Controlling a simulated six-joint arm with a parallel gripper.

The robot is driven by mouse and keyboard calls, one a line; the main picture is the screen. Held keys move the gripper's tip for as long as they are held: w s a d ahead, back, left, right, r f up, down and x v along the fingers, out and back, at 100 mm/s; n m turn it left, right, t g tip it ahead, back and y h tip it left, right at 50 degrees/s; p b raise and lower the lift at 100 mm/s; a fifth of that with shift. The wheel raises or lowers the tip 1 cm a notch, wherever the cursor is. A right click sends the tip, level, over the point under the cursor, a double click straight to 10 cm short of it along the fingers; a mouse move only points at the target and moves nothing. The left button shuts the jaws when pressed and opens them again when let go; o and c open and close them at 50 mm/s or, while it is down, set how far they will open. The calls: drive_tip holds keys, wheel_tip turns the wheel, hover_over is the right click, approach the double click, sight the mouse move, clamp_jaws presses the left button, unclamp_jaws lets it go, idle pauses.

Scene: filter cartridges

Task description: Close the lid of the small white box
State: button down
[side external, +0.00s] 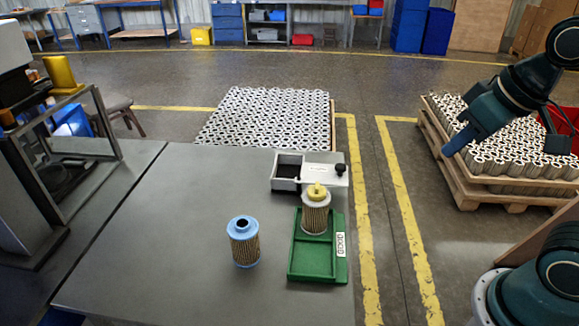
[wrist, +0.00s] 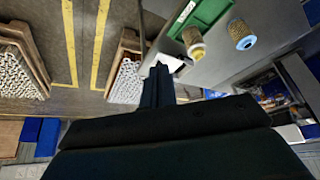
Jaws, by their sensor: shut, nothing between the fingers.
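The small white box (side external: 287,184) sits at the far right part of the grey table. Its left part is open and shows a dark inside. Its white lid (side external: 320,171), with a black knob (side external: 341,168), lies over the right part and reaches to the box's right end or past it. My gripper (side external: 449,150) is shut and empty, up in the air to the right of the box, well apart from it. In the wrist view my shut fingers (wrist: 159,70) hide part of the white box (wrist: 175,63).
A green tray (side external: 301,262) lies in front of the box, with a yellow-topped filter cartridge (side external: 315,213) standing at its far end. A blue-capped cartridge (side external: 244,243) stands left of the tray. A pallet of cartridges (side external: 510,160) is on the floor at right.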

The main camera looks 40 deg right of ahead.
drive_tip(key=w+f+m+g, duration=0.1)
drive_tip(key=w+f, duration=0.4)
drive_tip(key=w, duration=0.3)
drive_tip(key=w+d+f+m+h, duration=0.1)
drive_tip(key=w+f+m, duration=0.1)
drive_tip(key=w+f, duration=0.3)
drive_tip(key=w, duration=0.4)
drive_tip(key=shift+w+d+g, duration=0.15)
drive_tip(key=shift+d+g, duration=0.1)
drive_tip(key=shift+g, duration=0.15)
drive_tip(key=shift+f, duration=0.15)
hover_over(343, 178)
drive_tip(key=s, duration=0.2)
drive_tip(key=f, duration=0.6)
drive_tip(key=a+f, duration=0.1)
drive_tip(key=f, duration=0.3)
drive_tip(key=shift+s, duration=0.1)
drive_tip(key=shift+w+d, duration=0.15)
drive_tip(key=shift+w, duration=0.05)
